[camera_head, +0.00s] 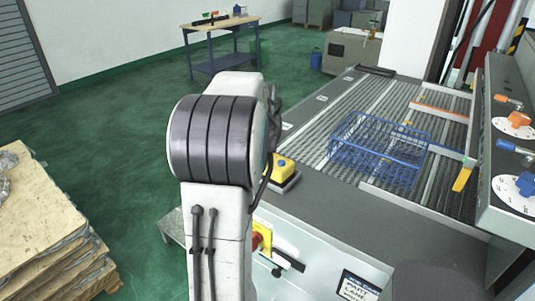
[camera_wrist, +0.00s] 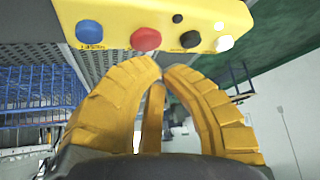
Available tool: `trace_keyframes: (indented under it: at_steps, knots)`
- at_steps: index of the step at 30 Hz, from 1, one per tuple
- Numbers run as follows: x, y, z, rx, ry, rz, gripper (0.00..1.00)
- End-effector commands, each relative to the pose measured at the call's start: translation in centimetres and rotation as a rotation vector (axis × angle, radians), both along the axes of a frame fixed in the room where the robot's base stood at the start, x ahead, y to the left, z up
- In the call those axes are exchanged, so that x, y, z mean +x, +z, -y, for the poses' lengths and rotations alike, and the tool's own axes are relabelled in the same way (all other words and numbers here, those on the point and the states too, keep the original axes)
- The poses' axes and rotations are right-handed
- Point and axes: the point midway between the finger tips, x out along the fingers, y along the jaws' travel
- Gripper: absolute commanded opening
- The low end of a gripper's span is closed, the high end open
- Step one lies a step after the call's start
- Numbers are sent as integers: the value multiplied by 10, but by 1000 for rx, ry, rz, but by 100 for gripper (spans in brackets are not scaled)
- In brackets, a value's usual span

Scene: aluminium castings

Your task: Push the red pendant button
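The yellow pendant (camera_wrist: 110,15) spans the top of the wrist view. Its red button (camera_wrist: 146,39) sits between a blue button (camera_wrist: 89,31) and a black button (camera_wrist: 190,39). My gripper (camera_wrist: 160,66) has its yellow fingers drawn together at the tips, with nothing seen between them. The tips appear just below and slightly right of the red button, seemingly apart from it. In the head view my arm hides the gripper. A yellow box with a blue top button (camera_head: 283,166) shows beside my arm; I cannot tell whether it is the same pendant.
A blue wire basket (camera_head: 381,146) stands on the roller conveyor (camera_head: 330,105) at right. A red button on a yellow plate (camera_head: 262,238) is on the machine's front, partly behind my arm. A control panel (camera_head: 509,150) stands far right. Stacked pallets (camera_head: 45,225) are at left.

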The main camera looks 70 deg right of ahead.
Motion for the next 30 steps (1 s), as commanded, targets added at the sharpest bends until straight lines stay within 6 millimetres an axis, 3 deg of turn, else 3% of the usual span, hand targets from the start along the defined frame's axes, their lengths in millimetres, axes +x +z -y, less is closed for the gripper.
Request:
trace_keyframes:
  at_steps: [30]
  knots:
    - [1,-8,0,0,1,1,0]
